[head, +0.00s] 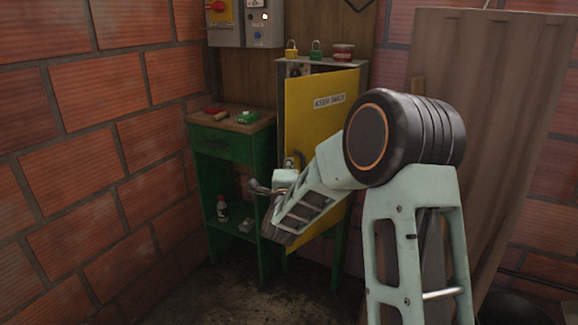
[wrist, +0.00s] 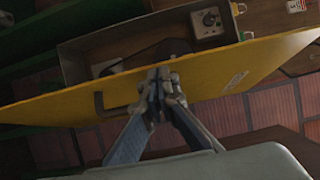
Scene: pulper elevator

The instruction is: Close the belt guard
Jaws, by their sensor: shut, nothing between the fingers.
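The belt guard (head: 318,115) is a yellow hinged panel with a "KEEP SHUT" label, on the front of a grey housing (head: 335,65). It stands ajar; in the wrist view the yellow guard (wrist: 225,80) crosses the picture, with the open housing (wrist: 75,60) beyond it. A dark handle (wrist: 99,103) is on the guard's face, left of my gripper. My gripper (wrist: 160,78) is shut and empty at the guard's face, overlapping it in the picture; I cannot tell whether it touches. In the head view my gripper (head: 258,188) is in front of the guard's lower left part.
A green cabinet (head: 225,150) with small items stands left of the housing. Padlocks (head: 315,50) and a red-lidded container (head: 343,52) sit on top of the housing. A control box (head: 258,24) hangs above. Brick walls close in the left; a corrugated sheet (head: 500,110) leans at right.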

